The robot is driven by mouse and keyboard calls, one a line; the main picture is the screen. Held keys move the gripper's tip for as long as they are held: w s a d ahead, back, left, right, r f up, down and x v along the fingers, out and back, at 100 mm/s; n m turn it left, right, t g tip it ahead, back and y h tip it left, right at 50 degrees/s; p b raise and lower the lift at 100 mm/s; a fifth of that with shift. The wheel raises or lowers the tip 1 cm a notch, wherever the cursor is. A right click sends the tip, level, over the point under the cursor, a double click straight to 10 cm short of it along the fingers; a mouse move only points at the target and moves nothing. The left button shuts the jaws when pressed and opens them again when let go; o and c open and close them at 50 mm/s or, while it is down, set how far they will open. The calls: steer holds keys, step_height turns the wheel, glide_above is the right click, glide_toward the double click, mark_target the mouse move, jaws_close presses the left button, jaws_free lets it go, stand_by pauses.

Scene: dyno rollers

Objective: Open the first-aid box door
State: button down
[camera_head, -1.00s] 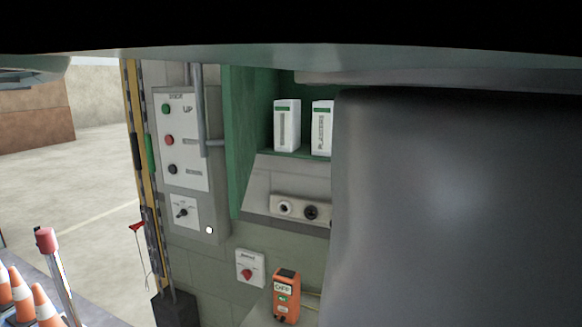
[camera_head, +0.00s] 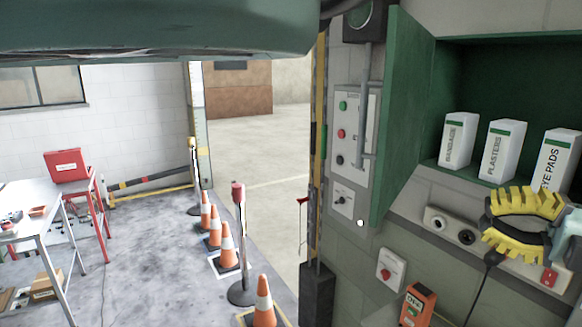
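The first-aid box (camera_head: 490,60) is a green wall cabinet at the right. Its green door (camera_head: 405,100) stands swung out on the left side, so the inside shows. White cartons stand on its bottom shelf: bandage (camera_head: 458,140), plasters (camera_head: 502,152) and eye pads (camera_head: 556,160). My gripper (camera_head: 508,222), with yellow ribbed fingers, is in front of the wall just below the cabinet, at the right edge. The fingers are apart with nothing seen between them. It is clear of the door, which is to its left.
A grey control panel (camera_head: 352,140) with buttons is left of the door. Below the cabinet are sockets (camera_head: 450,228), a red-knob switch (camera_head: 391,268) and an orange device (camera_head: 416,305).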

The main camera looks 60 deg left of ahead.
mark_target(383, 191)
steer(key=p+x, duration=0.2)
steer(key=x, duration=0.1)
steer(key=p+x, duration=0.3)
steer(key=x, duration=0.1)
steer(key=p+x, duration=0.3)
steer(key=x, duration=0.1)
steer(key=shift+s+a+r, duration=0.1)
steer(key=shift+s+r, duration=0.15)
steer(key=shift+r, duration=0.05)
steer(key=shift+s+a+f+p, duration=0.2)
steer(key=shift+a+p, duration=0.3)
steer(key=shift+a, duration=0.1)
